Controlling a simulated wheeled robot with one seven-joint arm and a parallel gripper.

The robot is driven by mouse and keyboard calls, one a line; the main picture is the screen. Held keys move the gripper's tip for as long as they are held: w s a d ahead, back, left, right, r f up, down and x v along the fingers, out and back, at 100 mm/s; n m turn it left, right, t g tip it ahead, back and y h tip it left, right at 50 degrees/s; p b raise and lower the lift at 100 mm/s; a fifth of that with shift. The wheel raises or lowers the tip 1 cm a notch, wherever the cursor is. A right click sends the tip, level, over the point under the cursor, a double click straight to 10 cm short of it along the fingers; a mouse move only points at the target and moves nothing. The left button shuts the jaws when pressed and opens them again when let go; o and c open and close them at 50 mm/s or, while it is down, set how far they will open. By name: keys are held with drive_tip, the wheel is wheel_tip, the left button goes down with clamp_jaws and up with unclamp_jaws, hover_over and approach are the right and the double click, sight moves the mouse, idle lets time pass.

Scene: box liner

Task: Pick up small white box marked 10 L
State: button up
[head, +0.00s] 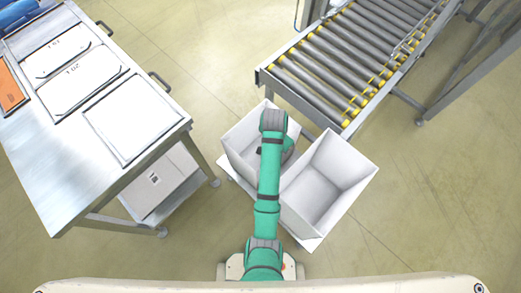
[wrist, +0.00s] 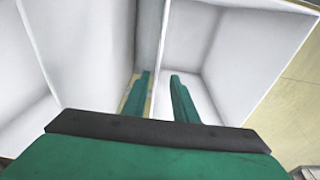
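Two open white boxes stand side by side in front of me, the left box (head: 236,150) and the right box (head: 345,157). No 10 L mark is readable on either. My arm reaches over the left box, and its wrist hides my gripper in the head view. In the wrist view my gripper (wrist: 160,85) shows two green fingers, apart. A thin white wall edge (wrist: 164,30) runs between the fingers, with box interiors on both sides. I cannot tell whether a finger touches the wall.
A metal table (head: 60,190) at left holds flat white pieces, one marked 20 L (head: 82,82), and an orange item (head: 10,88). A box (head: 160,183) sits on its lower shelf. A roller conveyor (head: 345,55) lies beyond the boxes. The floor at right is clear.

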wheel_tip(320, 180, down, 8)
drive_tip(key=d, duration=0.1)
drive_tip(key=shift+w+d+f, duration=0.2)
drive_tip(key=shift+w+d, duration=0.05)
drive_tip(key=shift+w, duration=0.05)
clamp_jaws()
drive_tip(key=shift+r, duration=0.1)
idle(1.4)
